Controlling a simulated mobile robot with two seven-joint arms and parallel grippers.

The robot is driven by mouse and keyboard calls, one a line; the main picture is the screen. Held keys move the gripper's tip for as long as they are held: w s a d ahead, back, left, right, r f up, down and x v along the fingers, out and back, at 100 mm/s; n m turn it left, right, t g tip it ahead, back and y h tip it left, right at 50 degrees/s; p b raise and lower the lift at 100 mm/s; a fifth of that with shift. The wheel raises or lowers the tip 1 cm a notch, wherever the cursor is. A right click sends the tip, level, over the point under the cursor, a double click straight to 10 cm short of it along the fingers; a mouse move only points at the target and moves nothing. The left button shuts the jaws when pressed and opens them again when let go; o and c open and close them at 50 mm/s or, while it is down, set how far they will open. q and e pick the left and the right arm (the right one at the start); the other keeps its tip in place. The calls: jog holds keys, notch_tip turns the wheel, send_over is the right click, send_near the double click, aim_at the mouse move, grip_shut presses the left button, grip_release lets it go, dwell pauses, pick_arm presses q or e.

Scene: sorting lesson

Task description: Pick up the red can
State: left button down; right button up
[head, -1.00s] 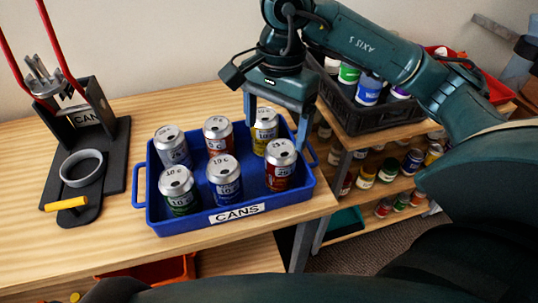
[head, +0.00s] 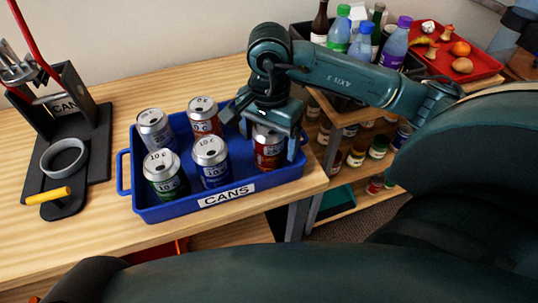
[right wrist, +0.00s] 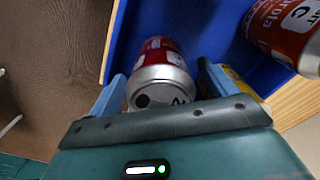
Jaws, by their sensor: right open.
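The red can (head: 268,157) stands upright at the right front of the blue tray (head: 160,212) labelled CANS. My right gripper (head: 271,143) is above it from behind, open, with its fingers on either side of the can. In the right wrist view the red can (right wrist: 163,50) shows between the two blue fingertips (right wrist: 162,80). I cannot tell whether either finger touches it. Another, orange-red can (head: 203,112) stands at the back of the tray. A yellow can (right wrist: 236,80) shows partly beside one finger in the wrist view; the gripper hides it in the head view. My left gripper is out of view.
A silver-blue can (head: 154,130), a green can (head: 165,175) and a blue can (head: 211,162) share the tray. A black can crusher (head: 70,135) stands to the left. At the right are bottles (head: 362,40) in a dark crate and a red tray (head: 470,63) of food scraps.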

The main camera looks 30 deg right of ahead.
jog(key=shift+f, duration=0.65)
jog(key=shift+c, duration=0.4)
jog(key=c, duration=0.9)
jog(key=shift+c, duration=0.2)
